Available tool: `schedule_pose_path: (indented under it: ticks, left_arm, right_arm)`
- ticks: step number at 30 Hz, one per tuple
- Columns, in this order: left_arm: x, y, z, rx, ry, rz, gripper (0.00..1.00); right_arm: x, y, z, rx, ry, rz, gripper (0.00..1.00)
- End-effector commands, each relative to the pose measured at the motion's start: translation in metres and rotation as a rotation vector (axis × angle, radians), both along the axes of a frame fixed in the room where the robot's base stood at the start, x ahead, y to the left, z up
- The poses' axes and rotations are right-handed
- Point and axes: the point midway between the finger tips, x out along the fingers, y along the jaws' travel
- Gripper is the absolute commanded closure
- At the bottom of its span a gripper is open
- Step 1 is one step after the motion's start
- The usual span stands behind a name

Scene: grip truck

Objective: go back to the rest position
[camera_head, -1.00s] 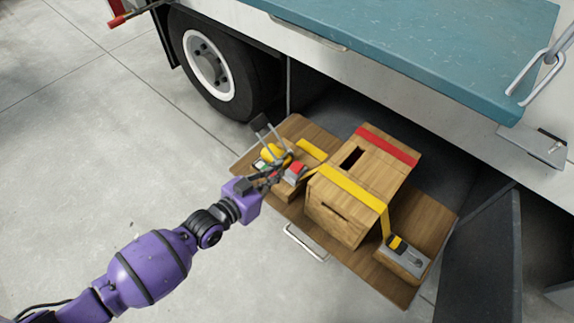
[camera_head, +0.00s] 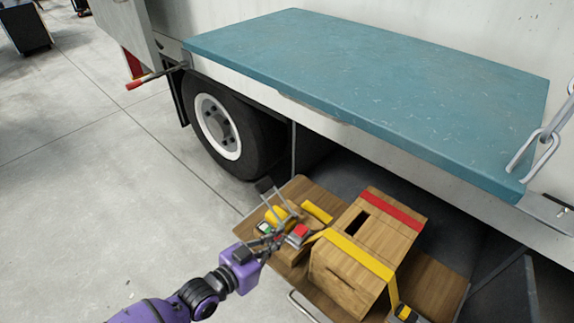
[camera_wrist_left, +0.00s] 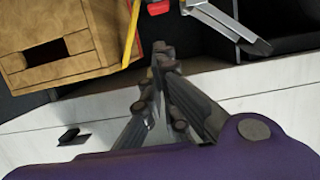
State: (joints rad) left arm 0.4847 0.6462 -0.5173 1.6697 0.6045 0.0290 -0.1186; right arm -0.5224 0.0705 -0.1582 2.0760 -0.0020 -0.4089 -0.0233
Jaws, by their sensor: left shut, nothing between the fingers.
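The purple left arm comes in from the bottom left. My right gripper is in neither view.
A wooden box (camera_head: 340,277) with red and yellow bands stands on the tray (camera_head: 437,284); the box also shows in the left wrist view (camera_wrist_left: 90,60). A yellow roll (camera_head: 277,215) lies near the gripper.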

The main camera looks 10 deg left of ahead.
Motion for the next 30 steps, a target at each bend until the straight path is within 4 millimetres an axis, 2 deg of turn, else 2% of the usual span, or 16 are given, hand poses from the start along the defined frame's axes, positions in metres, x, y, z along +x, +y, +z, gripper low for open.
schedule_pose_path:
  ticks: [6,8,9,11,17,20,24,30]
  left_arm:
    - [-0.002,-0.002,-0.004,0.025,0.016,-0.010,1.00]
    - [-0.001,-0.006,0.002,0.053,0.006,-0.021,1.00]
    - [-0.004,-0.010,0.005,0.066,0.005,-0.022,1.00]
    - [-0.022,-0.013,-0.002,0.082,0.030,-0.007,1.00]
    - [-0.091,0.001,-0.034,0.121,0.150,0.096,1.00]
    - [-0.139,0.020,-0.053,0.146,0.238,0.180,1.00]
    - [-0.214,0.058,-0.078,0.192,0.379,0.322,1.00]
    - [-0.308,0.103,-0.096,0.247,0.539,0.477,1.00]
  right_arm:
    - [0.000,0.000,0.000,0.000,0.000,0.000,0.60]
    - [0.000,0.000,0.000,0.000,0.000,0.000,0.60]
    - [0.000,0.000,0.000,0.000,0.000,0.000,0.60]
    - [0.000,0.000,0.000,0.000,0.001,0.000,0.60]
    - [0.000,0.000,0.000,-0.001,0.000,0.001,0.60]
    - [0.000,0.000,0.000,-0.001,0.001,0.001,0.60]
    - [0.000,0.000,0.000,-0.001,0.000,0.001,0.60]
    - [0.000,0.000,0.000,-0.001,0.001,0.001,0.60]
